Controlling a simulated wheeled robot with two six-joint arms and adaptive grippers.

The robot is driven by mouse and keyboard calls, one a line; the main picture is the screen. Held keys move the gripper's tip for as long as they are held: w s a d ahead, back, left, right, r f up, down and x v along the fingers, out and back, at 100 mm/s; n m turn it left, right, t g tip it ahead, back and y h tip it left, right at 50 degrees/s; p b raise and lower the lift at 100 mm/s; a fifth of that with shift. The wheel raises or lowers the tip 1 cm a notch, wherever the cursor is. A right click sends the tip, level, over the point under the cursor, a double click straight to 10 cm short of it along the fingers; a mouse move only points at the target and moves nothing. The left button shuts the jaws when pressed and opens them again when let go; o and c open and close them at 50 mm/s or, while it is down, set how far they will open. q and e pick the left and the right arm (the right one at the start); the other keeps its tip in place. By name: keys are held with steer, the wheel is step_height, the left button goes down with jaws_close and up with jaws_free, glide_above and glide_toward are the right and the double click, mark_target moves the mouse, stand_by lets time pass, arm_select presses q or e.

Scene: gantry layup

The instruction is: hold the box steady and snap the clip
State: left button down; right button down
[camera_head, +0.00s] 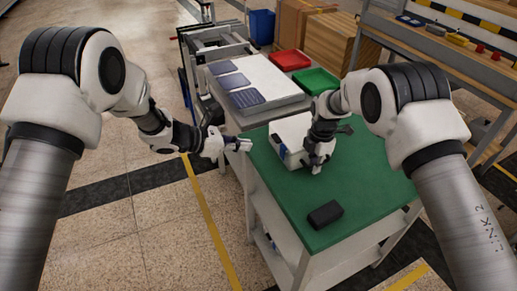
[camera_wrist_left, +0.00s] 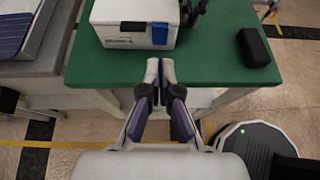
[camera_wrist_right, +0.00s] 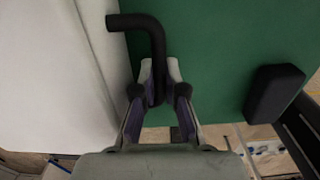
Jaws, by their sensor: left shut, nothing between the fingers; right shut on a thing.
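The white box (camera_head: 291,128) sits on the green table top (camera_head: 268,178). In the left wrist view the box (camera_wrist_left: 112,12) shows its front face, with a dark latch and a blue clip (camera_wrist_left: 160,33). I cannot tell whether the clip is snapped. My left gripper (camera_head: 246,145) is shut and empty, just off the table's near edge; its fingertips (camera_wrist_left: 160,64) point at the box front, apart from it. My right gripper (camera_head: 317,164) is at the box's right side. In the right wrist view it (camera_wrist_right: 160,72) is shut on a bent black handle (camera_wrist_right: 150,35) beside the box.
A black block (camera_head: 325,214) lies on the table's front right; the green top around it is clear. Behind stand a grey bench with blue panels (camera_head: 245,98), a red tray (camera_head: 290,60) and a green tray (camera_head: 315,81). A shelf stands at the right.

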arm_select(q)
steer(key=a+r, duration=0.1)
steer(key=s+a+r, duration=0.1)
steer(key=shift+a+r, duration=0.3)
steer(key=shift+r, duration=0.1)
